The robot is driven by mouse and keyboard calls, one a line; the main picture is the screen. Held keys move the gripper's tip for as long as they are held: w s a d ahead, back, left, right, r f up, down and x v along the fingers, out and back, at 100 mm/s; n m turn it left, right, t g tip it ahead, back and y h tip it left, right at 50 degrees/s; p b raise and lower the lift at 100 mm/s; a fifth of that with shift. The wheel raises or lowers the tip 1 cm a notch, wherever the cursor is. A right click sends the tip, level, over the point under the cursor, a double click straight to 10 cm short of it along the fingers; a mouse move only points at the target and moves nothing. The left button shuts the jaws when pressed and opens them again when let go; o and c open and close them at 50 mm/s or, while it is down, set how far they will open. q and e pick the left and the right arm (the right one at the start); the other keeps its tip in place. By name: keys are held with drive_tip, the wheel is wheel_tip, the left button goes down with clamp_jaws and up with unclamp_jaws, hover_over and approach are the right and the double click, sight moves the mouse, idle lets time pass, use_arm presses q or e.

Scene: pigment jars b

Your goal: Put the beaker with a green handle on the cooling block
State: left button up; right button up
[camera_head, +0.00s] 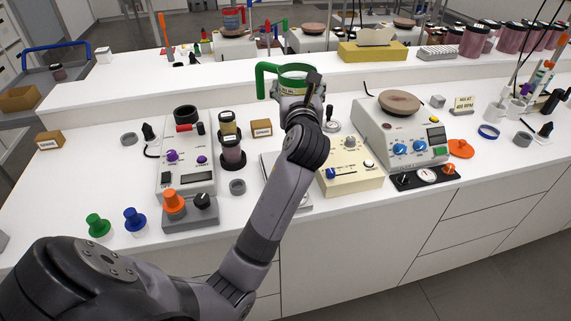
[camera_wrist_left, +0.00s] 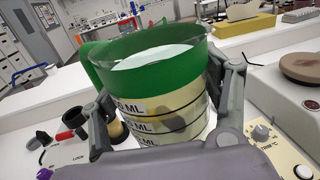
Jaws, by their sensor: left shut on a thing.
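The beaker with a green handle (camera_head: 290,72) is held up above the bench in the head view. It has a green rim and a clear body with dark-lettered ML bands, and it looks upright. My left gripper (camera_head: 300,95) is around it. In the left wrist view the fingers of my left gripper (camera_wrist_left: 168,105) press on both sides of the beaker (camera_wrist_left: 150,85), with its handle at the left. A cream unit with a blue knob (camera_head: 352,178) stands below and right of the beaker; I cannot tell whether it is the cooling block. My right gripper is out of view.
A hotplate with a brown round top (camera_head: 400,103) stands to the right. A raised shelf with a yellow box (camera_head: 372,51) lies behind.

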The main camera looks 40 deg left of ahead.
use_arm(q)
drive_tip(key=shift+f+b, duration=1.7)
drive_tip(key=shift+f, duration=8.1)
drive_tip(key=shift+f, duration=0.1)
drive_tip(key=o, duration=1.6)
drive_tip(key=shift+f, duration=0.1)
